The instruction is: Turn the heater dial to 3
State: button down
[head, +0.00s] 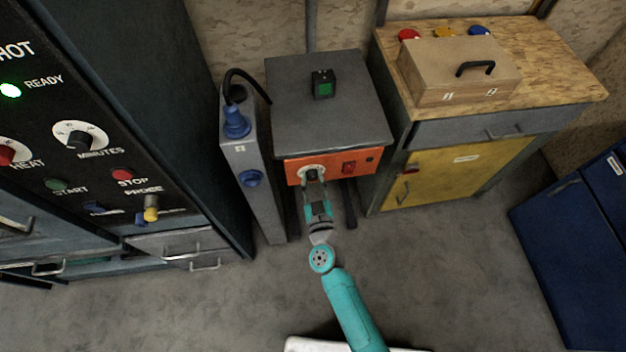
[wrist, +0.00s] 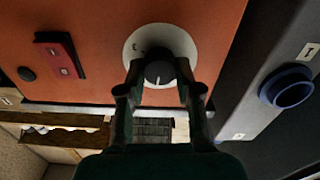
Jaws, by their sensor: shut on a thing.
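The heater is a dark grey box with an orange front panel (head: 332,165); the orange panel also fills much of the wrist view (wrist: 90,70). A dark dial knob (wrist: 159,72) with a white pointer line sits on a round white scale plate (wrist: 150,40). My gripper (head: 315,182) reaches the panel from the front, and its two fingers (wrist: 158,90) are closed on either side of the knob. The fingers cover part of the scale, and its numbers are too faint to read. A red rocker switch (head: 348,168) sits beside the dial.
A grey post with blue plugs (head: 250,150) stands close on the heater's left. A wooden-topped cabinet with a yellow door (head: 455,172) stands on its right. A tall black control unit (head: 110,100) is at the far left. Bare floor (head: 440,270) lies in front.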

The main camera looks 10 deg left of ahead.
jog(key=m, duration=0.6)
jog(key=shift+d, duration=0.1)
jog(key=m, duration=0.5)
jog(key=shift+d+f+m, duration=0.1)
jog(key=shift+m, duration=0.2)
jog(key=m, duration=1)
jog(key=shift+f+m, duration=0.15)
jog(key=shift+m, duration=0.25)
jog(key=c, duration=0.8)
grip_release()
jog(key=shift+o, duration=0.2)
